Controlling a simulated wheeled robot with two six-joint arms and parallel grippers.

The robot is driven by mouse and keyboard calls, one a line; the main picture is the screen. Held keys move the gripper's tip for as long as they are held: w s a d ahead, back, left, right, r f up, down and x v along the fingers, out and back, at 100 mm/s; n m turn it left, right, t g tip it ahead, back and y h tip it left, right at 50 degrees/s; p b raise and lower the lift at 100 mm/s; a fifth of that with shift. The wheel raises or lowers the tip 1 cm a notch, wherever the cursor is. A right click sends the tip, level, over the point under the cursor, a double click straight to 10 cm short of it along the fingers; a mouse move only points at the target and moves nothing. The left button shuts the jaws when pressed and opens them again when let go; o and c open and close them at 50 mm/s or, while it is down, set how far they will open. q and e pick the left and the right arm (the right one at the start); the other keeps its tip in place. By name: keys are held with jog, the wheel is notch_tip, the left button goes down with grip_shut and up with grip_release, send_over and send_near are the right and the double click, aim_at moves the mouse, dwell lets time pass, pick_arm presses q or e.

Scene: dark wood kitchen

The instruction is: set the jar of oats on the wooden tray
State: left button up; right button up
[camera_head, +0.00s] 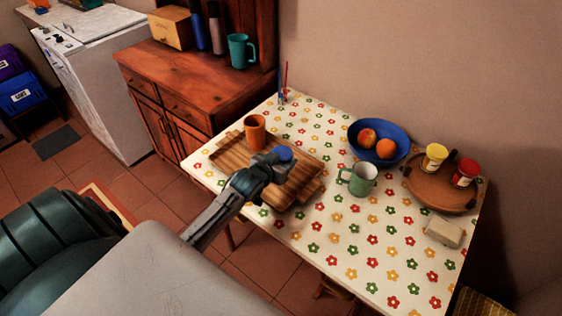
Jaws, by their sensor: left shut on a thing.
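The wooden tray (232,158) lies on the flowered tablecloth at the table's left end. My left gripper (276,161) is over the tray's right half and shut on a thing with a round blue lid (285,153). This looks like the jar of oats. The gripper hides most of its body, so I cannot tell whether its base touches the tray or hangs above it. An orange cup (255,132) stands upright at the tray's far left part. My right gripper is not in view.
A green mug (359,180) stands right of the tray. Behind it is a blue bowl (372,128) with fruit. A round wooden board (424,193) carries yellow and red jars. A pale block (444,232) lies near the right edge. The table's front middle is clear.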

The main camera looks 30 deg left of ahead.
pick_arm(q)
jog(key=shift+w+a, duration=0.25)
jog(key=shift+w, duration=0.1)
jog(key=shift+f, duration=0.3)
jog(key=shift+f+p, duration=0.5)
jog(key=shift+f, duration=1)
jog(key=shift+f, duration=0.15)
jog(key=o, duration=1.2)
jog(key=shift+s+r, duration=0.1)
jog(key=shift+r, duration=0.1)
jog(key=b+v, duration=0.1)
jog(key=v, duration=1.1)
